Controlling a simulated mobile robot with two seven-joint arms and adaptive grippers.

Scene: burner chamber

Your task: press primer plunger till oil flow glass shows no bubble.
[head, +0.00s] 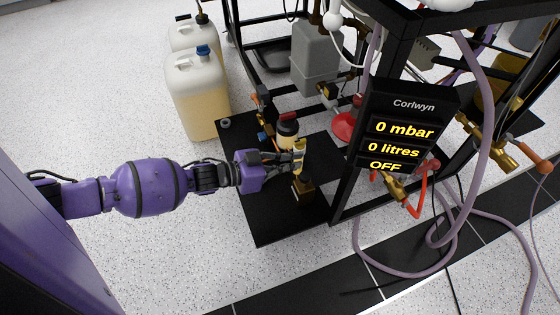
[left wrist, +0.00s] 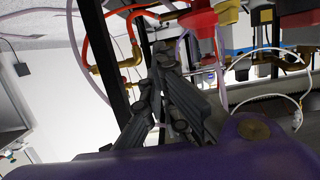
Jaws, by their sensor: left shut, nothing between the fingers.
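My left gripper (head: 295,160) reaches in from the left above the black base plate (head: 262,222). Its fingers are shut and empty, and they also show in the left wrist view (left wrist: 168,98). The fingertips are at a small brass fitting with a dark base block (head: 303,189), which looks like the primer plunger; the fingers partly hide it. I cannot tell whether they touch it. Just behind stands a dark-capped cylinder with a pale yellow band (head: 288,130), perhaps the oil flow glass. No bubble can be made out at this size. My right gripper is not in view.
A black frame post with a display (head: 405,125) reading 0 mbar, 0 litres, OFF stands right of the gripper. A red dome-shaped part (head: 343,126) is behind. Jerrycans (head: 197,95) stand at back left. Hoses (head: 365,255) lie at right. Floor at front left is clear.

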